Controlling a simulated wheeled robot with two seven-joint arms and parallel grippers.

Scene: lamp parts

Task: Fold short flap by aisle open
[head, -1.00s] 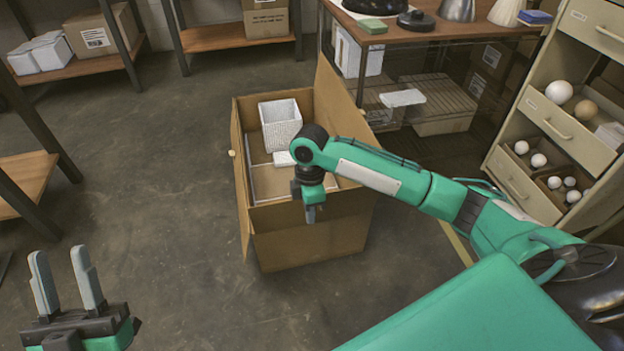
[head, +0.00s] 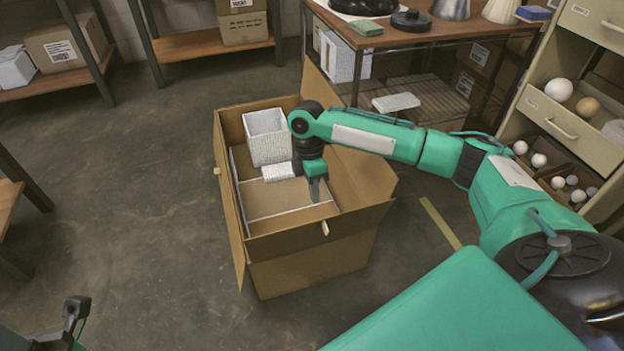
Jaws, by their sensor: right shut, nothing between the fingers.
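An open cardboard box (head: 312,262) stands on the floor in the middle. Its long left flap (head: 228,205) hangs outward and down, with a small tan tab. Its long right flap (head: 350,150) leans up and outward, partly behind my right arm. Another tan tab (head: 325,229) shows at the short near edge. I cannot tell how the short near flap lies, or which short flap faces the aisle. My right gripper (head: 316,190) is shut and empty, pointing down over the box's inside near the right wall. Only a dark bit of my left gripper (head: 75,310) shows at bottom left.
Inside the box are a white textured bin (head: 267,137), a small white block (head: 278,172) and low dividers. A workbench (head: 425,38) stands behind right, a drawer cabinet (head: 560,110) at right, and shelves at left. Floor left of the box is clear.

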